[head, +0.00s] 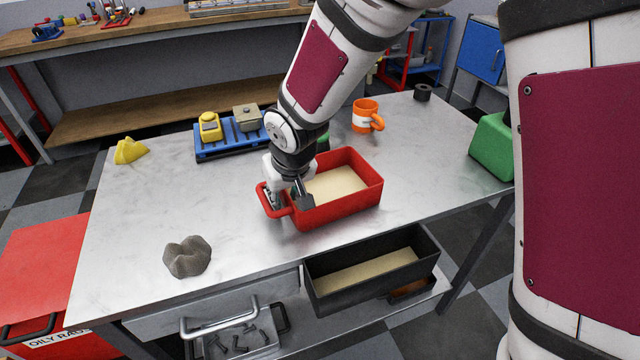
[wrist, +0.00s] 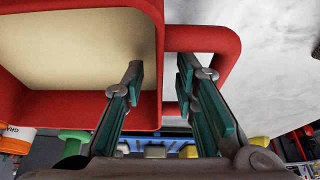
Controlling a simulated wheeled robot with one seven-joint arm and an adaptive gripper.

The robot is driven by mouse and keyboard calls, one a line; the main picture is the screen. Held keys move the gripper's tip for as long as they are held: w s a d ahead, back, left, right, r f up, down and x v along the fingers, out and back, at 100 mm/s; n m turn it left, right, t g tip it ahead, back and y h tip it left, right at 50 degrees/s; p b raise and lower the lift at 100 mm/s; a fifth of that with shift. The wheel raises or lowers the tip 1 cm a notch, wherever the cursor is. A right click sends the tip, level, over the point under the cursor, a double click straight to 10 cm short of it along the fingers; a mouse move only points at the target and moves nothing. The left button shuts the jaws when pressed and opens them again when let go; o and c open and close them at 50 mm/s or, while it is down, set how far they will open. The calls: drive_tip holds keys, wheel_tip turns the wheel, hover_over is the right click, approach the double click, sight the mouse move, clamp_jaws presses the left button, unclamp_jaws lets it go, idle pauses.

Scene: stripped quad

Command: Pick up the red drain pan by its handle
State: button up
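The red drain pan (head: 345,208) sits on the metal table with a pale, flat surface inside it. Its red loop handle (head: 263,200) sticks out at its left end. My gripper (head: 287,199) is pointing down at that end, partly hiding the handle. In the wrist view my gripper (wrist: 160,74) is open, its fingers apart. One finger shows in front of the pan's inside and wall (wrist: 150,108), the other in front of the opening of the handle (wrist: 228,45). I cannot tell whether either finger touches the pan.
A black pan (head: 320,290) stands below the table's front edge. A grey lump (head: 187,257), a yellow lump (head: 130,150), a blue tray (head: 232,152) with small items, an orange mug (head: 365,116) and a green object (head: 492,145) surround it. The table right of the pan is clear.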

drive_tip(key=shift+f, duration=0.1)
clamp_jaws()
drive_tip(key=shift+r, duration=0.25)
drive_tip(key=shift+r, duration=1.6)
drive_tip(key=s+d, duration=0.1)
drive_tip(key=s, duration=0.3)
drive_tip(key=s+d, duration=0.1)
drive_tip(key=s, duration=0.3)
drive_tip(key=s+d+r, duration=0.1)
drive_tip(key=s+d, duration=0.1)
drive_tip(key=s, duration=0.2)
drive_tip(key=shift+s+d+r, duration=0.1)
drive_tip(key=shift+s+d, duration=0.25)
drive_tip(key=shift+s, duration=0.45)
drive_tip(key=shift+s+d, duration=0.25)
drive_tip(key=shift+s, duration=0.4)
drive_tip(key=shift+r, duration=0.1)
